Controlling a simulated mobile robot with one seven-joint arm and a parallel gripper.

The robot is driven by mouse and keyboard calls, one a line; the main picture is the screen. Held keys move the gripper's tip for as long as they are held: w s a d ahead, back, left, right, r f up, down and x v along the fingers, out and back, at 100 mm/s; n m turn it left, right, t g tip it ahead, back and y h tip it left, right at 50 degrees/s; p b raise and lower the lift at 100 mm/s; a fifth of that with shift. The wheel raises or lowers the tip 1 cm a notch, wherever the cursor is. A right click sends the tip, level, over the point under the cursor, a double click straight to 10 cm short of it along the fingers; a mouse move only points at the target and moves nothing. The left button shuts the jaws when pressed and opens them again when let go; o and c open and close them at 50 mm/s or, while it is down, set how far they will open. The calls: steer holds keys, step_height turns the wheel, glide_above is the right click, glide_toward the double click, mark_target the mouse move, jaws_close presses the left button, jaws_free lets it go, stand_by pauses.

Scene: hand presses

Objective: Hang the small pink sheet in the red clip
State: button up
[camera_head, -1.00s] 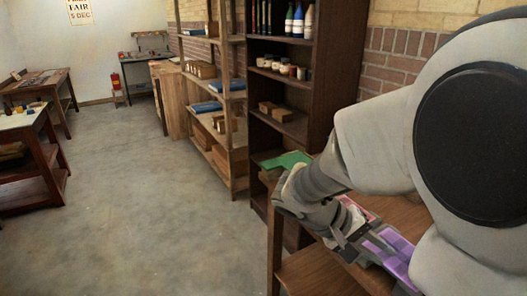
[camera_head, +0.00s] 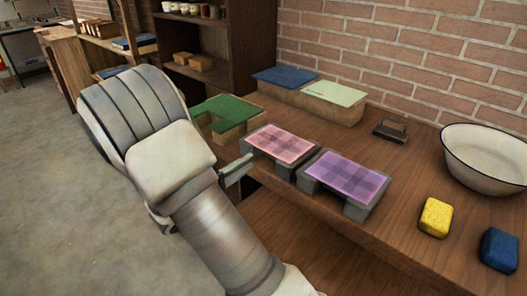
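A small pink sheet (camera_head: 283,145) with a grid pattern lies flat on a grey raised block on the wooden bench. My gripper (camera_head: 236,172) is low at the left front of that block, close to the sheet's near left side. My wrist and forearm hide part of the gripper, so I cannot tell whether its fingers are apart or whether it touches the sheet or block. No red clip shows in this view.
A purple sheet (camera_head: 346,178) lies on a similar block to the right. A green sheet (camera_head: 222,112) is to the left, with blue (camera_head: 285,77) and pale green (camera_head: 335,92) sheets behind. A white basin (camera_head: 487,155), yellow sponge (camera_head: 435,217) and blue sponge (camera_head: 499,249) are at right.

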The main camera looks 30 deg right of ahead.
mark_target(273, 147)
steer(key=x, duration=0.6)
steer(key=shift+f, duration=0.15)
steer(key=shift+b+x, duration=0.45)
steer(key=shift+x, duration=0.45)
steer(key=shift+c, duration=0.2)
jaws_close()
steer(key=shift+r+p, duration=0.55)
steer(key=shift+r, duration=1.1)
